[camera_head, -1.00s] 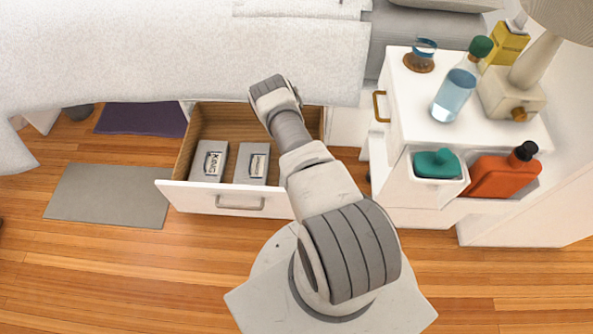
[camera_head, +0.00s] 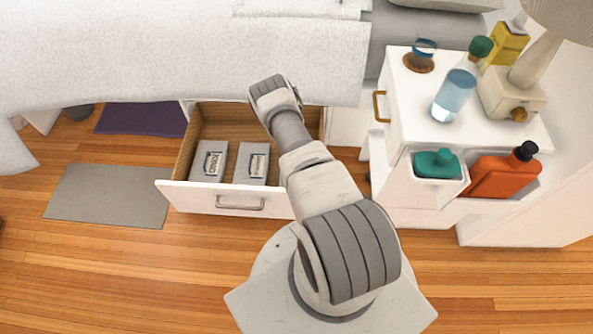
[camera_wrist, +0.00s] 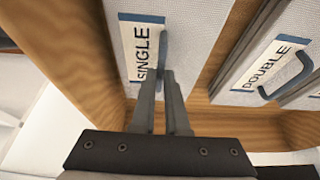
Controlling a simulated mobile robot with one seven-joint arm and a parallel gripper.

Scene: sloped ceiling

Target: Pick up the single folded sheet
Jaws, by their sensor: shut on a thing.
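The single folded sheet (camera_wrist: 188,22) is a light grey fabric pack with a cream label reading SINGLE in the wrist view. It lies in the open wooden drawer, beside the drawer's side wall. A small grey loop handle stands up beside its label. My gripper (camera_wrist: 160,80) is shut on the loop, its two narrow fingers at the loop's near end. The sheet seems still down in the drawer. In the head view my arm hides the single sheet and my fingertips.
The double sheet (camera_wrist: 270,62) lies beside it, across a gap. In the head view the king sheet (camera_head: 209,160) lies at the drawer's left. The drawer front (camera_head: 190,196) and the bed (camera_head: 180,60) border the space. A white nightstand (camera_head: 405,95) with bottles stands right.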

